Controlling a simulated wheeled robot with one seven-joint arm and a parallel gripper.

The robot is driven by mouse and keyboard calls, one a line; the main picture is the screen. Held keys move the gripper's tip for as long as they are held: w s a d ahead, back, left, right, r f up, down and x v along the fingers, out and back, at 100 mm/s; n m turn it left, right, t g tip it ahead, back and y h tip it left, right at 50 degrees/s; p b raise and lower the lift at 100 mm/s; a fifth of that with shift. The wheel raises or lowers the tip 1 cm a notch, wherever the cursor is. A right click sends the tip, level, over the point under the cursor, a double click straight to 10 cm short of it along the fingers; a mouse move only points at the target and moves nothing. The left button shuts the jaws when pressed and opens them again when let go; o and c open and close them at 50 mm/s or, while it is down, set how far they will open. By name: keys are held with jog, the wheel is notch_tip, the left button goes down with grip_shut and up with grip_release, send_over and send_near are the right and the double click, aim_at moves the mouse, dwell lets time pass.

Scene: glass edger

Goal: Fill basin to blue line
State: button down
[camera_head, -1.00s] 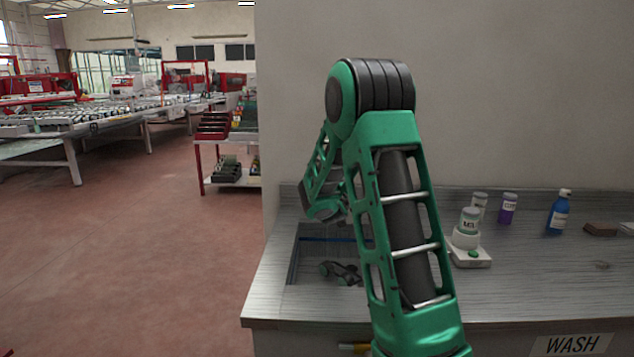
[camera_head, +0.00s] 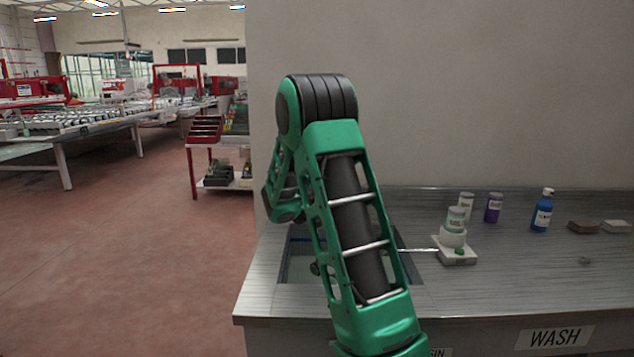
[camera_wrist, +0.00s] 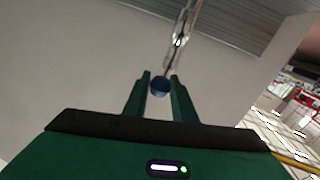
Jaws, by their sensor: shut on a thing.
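The basin (camera_head: 299,270) is sunk in the grey counter, left of centre in the head view. In the wrist view, my gripper (camera_wrist: 160,88) is shut on a small dark blue round knob (camera_wrist: 160,87). A thin shiny metal piece runs from beyond the knob toward the counter; I cannot tell how they join. My gripper is hidden behind my arm in the head view.
A white device (camera_head: 457,252) with a cup stands right of the basin, near a thin light rod (camera_head: 418,250). A purple container (camera_head: 494,208), a blue bottle (camera_head: 542,211) and two blocks (camera_head: 583,227) stand farther right. A wall rises behind. The floor at left is open.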

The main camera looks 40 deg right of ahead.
jog(key=c, duration=1.5)
grip_release()
jog(key=shift+f, duration=0.15)
jog(key=shift+o, duration=0.2)
jog(key=v, duration=1)
jog(key=shift+s+a, duration=0.2)
jog(key=shift+a, duration=0.1)
